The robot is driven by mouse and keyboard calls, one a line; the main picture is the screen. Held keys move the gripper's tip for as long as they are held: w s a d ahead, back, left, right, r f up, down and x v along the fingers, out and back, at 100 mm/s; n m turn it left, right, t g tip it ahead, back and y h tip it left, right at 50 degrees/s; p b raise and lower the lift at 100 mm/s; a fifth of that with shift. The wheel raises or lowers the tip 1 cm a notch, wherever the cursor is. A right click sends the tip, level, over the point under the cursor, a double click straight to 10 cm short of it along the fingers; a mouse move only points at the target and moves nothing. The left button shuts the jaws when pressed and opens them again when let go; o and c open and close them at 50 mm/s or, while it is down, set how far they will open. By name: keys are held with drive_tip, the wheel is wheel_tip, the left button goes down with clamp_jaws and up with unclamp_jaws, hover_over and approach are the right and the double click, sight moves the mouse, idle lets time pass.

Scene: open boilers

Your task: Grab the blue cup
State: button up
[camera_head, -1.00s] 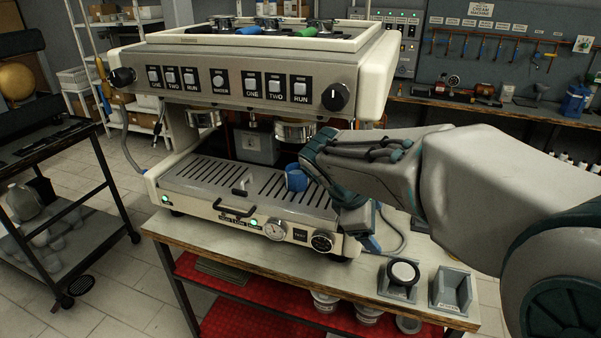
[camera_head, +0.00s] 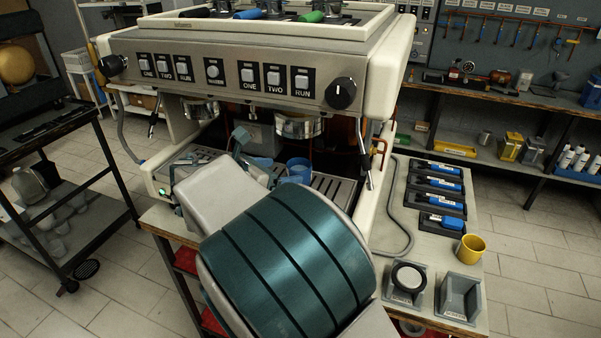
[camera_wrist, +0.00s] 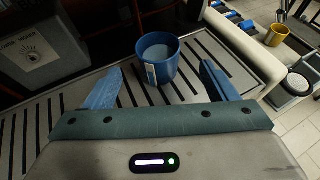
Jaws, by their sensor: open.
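The blue cup (camera_wrist: 159,62) stands upright on the machine's slotted drip tray in the wrist view, with a light-toned interior and a small pale label on its side. My gripper (camera_wrist: 161,68) is open, one blue finger to the left of the cup and one to the right. Gaps show on both sides, and the fingers hold nothing. In the head view the cup (camera_head: 298,169) shows on the tray behind my arm. My arm hides much of the gripper there.
The coffee machine (camera_head: 225,72) overhangs the drip tray (camera_wrist: 195,105), its group heads above. A grey box (camera_wrist: 40,50) stands left of the cup. On the bench to the right are a yellow cup (camera_head: 470,249), several blue-handled items and two grey holders.

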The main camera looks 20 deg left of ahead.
sight(307, 165)
drive_tip(key=shift+x, duration=1.05)
drive_tip(key=x, duration=0.1)
drive_tip(key=p+x, duration=0.1)
drive_tip(key=x, duration=0.1)
drive_tip(key=p+x, duration=0.1)
drive_tip(key=x, duration=0.1)
drive_tip(key=shift+w+a+r, duration=0.1)
drive_tip(key=shift+r, duration=0.2)
drive_tip(key=shift+w+f, duration=0.2)
drive_tip(key=shift+w, duration=0.1)
drive_tip(key=c, duration=1.1)
drive_tip(key=shift+c, duration=0.2)
